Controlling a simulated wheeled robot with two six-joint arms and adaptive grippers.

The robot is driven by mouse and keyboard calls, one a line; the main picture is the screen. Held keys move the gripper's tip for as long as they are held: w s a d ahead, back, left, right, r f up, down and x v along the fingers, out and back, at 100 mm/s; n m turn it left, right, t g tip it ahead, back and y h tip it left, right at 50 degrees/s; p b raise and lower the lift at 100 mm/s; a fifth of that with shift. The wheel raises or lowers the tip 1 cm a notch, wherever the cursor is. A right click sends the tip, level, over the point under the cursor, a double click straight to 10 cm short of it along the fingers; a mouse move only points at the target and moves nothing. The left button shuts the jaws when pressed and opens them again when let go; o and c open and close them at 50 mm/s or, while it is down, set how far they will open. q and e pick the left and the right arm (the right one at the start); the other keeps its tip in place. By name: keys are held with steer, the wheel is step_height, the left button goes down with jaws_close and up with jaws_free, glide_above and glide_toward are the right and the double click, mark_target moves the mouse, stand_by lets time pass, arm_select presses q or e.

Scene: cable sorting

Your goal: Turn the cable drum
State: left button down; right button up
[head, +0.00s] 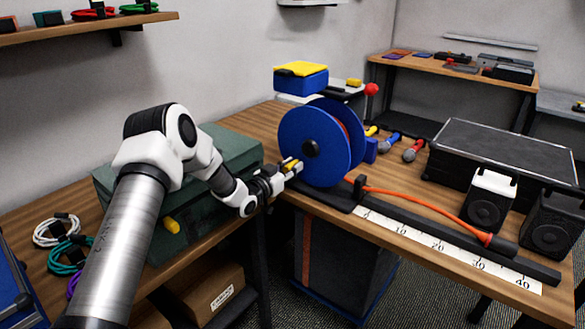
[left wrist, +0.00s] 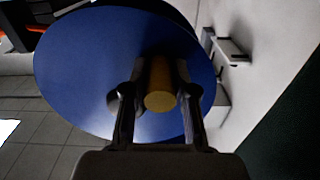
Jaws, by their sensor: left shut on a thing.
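The blue cable drum (head: 313,145) stands upright on its dark base on the wooden bench. Its near flange fills much of the left wrist view (left wrist: 85,70). A yellow crank handle (left wrist: 160,85) sticks out from the flange. My left gripper (head: 290,168) is at the drum's left edge, its fingers shut around the handle; in the left wrist view the fingers (left wrist: 160,100) lie on both sides of it. An orange cable (head: 420,197) runs from the drum to the right along a rail with a white scale (head: 440,245). My right gripper is not in view.
A green case (head: 225,145) stands left of the drum, behind my left arm. A blue box with a yellow lid (head: 300,80) is behind the drum. Coiled cables (head: 62,230) lie at left.

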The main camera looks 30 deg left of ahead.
mark_target(283, 172)
arm_select(q)
steer(key=c, duration=0.9)
jaws_free()
steer(key=s, duration=0.7)
steer(key=shift+s+a, duration=0.3)
steer(key=shift+f, duration=0.1)
